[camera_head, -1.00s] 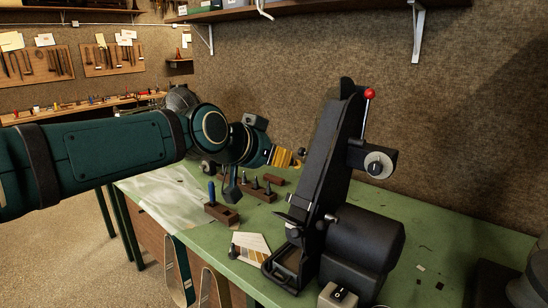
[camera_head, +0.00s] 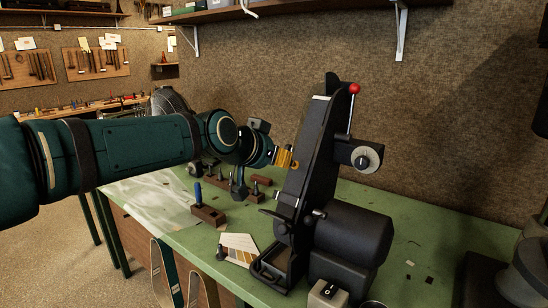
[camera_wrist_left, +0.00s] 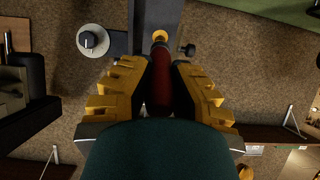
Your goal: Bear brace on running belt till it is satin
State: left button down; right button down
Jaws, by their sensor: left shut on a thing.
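My left gripper (camera_head: 285,157) has yellow fingers and reaches in beside the upper part of the black belt grinder (camera_head: 318,150). In the left wrist view the gripper (camera_wrist_left: 160,68) is shut on a dark red rod-shaped piece (camera_wrist_left: 161,88) with a brass-coloured end (camera_wrist_left: 160,37), probably the brace on a holder. That end points at the grinder's dark belt arm (camera_wrist_left: 157,14). In the head view a small brass-coloured end (camera_head: 296,164) shows at the fingertips, close to the belt side. I cannot tell whether it touches, or whether the belt runs. My right gripper is not in view.
The green bench (camera_head: 415,235) holds wooden blocks with pegs (camera_head: 208,214), a fan of coloured strips (camera_head: 240,246) and a switch box (camera_head: 328,291). The grinder has a red-knobbed lever (camera_head: 355,90) and a dial (camera_head: 366,158). A dark machine (camera_head: 490,272) stands at the right edge.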

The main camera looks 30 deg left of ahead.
pick_arm(q)
jog(key=shift+b+x, duration=0.4)
jog(key=shift+x, duration=0.6)
dwell(1.0)
jog(key=shift+f+b, duration=0.1)
jog(key=shift+b, duration=0.5)
dwell(1.8)
jog(key=shift+s, duration=0.1)
jog(key=v, duration=0.6)
jog(key=shift+s+r+p, duration=0.25)
jog(key=shift+r+p, duration=0.15)
jog(key=shift+r, duration=0.05)
dwell(0.4)
